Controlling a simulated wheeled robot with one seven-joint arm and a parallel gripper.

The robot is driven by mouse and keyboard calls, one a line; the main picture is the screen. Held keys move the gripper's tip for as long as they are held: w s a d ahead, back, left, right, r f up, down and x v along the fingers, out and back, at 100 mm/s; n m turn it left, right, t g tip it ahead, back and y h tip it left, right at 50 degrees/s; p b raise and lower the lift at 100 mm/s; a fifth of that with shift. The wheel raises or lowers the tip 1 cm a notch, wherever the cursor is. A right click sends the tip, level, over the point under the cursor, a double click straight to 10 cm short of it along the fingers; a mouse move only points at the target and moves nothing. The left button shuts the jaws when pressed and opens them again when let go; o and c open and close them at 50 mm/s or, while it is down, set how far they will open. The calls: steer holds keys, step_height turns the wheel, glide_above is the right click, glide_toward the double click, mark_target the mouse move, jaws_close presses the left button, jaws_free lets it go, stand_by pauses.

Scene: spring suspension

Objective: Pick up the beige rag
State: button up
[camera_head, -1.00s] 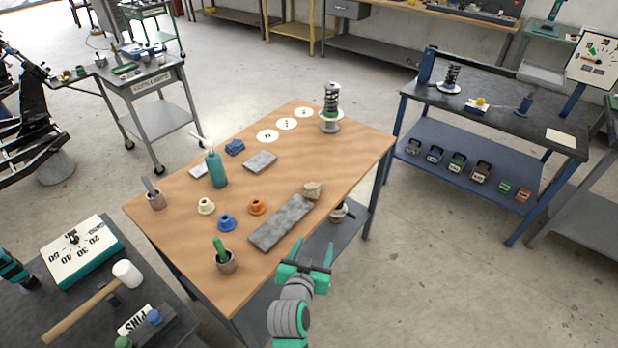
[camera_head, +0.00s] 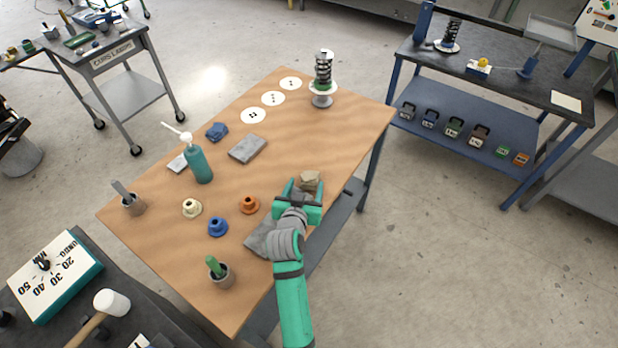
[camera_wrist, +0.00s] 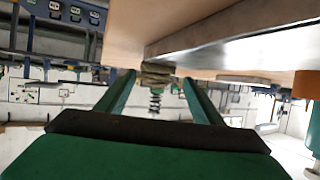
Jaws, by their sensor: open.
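The beige rag (camera_head: 310,181) lies crumpled near the right edge of the wooden table (camera_head: 330,125), by the far end of a grey slab (camera_head: 262,238). My gripper (camera_head: 303,190) is over the slab, just short of the rag, with its fingers pointing at it. In the wrist view the picture is upside down, and the rag (camera_wrist: 157,72) shows ahead between the two spread fingers (camera_wrist: 158,82). The fingers are open with nothing held. I cannot tell whether they touch the rag. My gripper hides part of the slab.
An orange flanged part (camera_head: 249,204) and a blue one (camera_head: 217,226) stand left of my gripper. A cup with a green handle (camera_head: 220,275) is at the front. The spring assembly (camera_head: 323,75) stands at the far corner. Bare wood lies left of the rag.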

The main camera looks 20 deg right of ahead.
mark_target(310, 175)
steer(key=shift+d+x, duration=0.15)
steer(key=shift+x, duration=1.2)
steer(key=shift+d+x, duration=0.15)
steer(key=shift+x, duration=1.25)
steer(key=shift+s+r, duration=0.1)
steer(key=shift+s, duration=0.05)
steer(key=c, duration=1.2)
steer(key=shift+r, duration=0.1)
